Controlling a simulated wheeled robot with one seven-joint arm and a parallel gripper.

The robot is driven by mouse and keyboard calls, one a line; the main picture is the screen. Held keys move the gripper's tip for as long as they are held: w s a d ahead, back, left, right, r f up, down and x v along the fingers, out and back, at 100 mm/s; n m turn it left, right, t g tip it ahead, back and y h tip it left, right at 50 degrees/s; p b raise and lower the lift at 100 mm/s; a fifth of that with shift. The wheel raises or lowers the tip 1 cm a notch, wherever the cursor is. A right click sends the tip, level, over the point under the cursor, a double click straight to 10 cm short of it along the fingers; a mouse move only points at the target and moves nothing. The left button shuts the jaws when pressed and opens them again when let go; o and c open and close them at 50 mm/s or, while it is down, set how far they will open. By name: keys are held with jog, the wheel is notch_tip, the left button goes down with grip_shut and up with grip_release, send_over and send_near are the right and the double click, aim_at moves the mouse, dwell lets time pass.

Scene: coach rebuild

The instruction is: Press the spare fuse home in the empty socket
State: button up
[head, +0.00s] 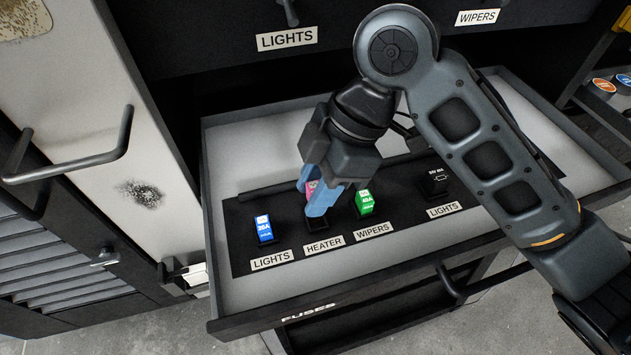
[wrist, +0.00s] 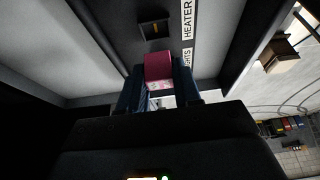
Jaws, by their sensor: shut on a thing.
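My gripper (head: 318,197) has blue fingers and is shut on a pink fuse (wrist: 158,66). In the head view only a small part of the pink fuse (head: 312,186) shows between the fingers. The fuse is held above the black fuse panel (head: 243,262). A dark, empty socket (wrist: 154,29) lies ahead of the fuse in the wrist view, beside the HEATER label. In the head view this socket (head: 317,223) is partly hidden by a finger. The fuse appears apart from the socket; its lower end is hidden.
A blue fuse (head: 264,229) stands at LIGHTS, left of the gripper. A green fuse (head: 364,203) stands close on the right at WIPERS. A black block (head: 434,184) sits farther right. The open drawer (head: 222,298) has raised walls around the panel.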

aim_at(316, 223)
jog(key=shift+f+b, duration=1.35)
jog(key=shift+f, duration=0.75)
jog(key=shift+f, duration=0.35)
dwell(1.0)
jog(key=o, duration=1.1)
jog(key=shift+f, duration=0.1)
jog(key=shift+o, duration=0.2)
jog(key=o, duration=0.4)
jog(key=shift+s, duration=0.1)
jog(key=shift+r+p, duration=2.95)
jog(key=shift+r, duration=0.75)
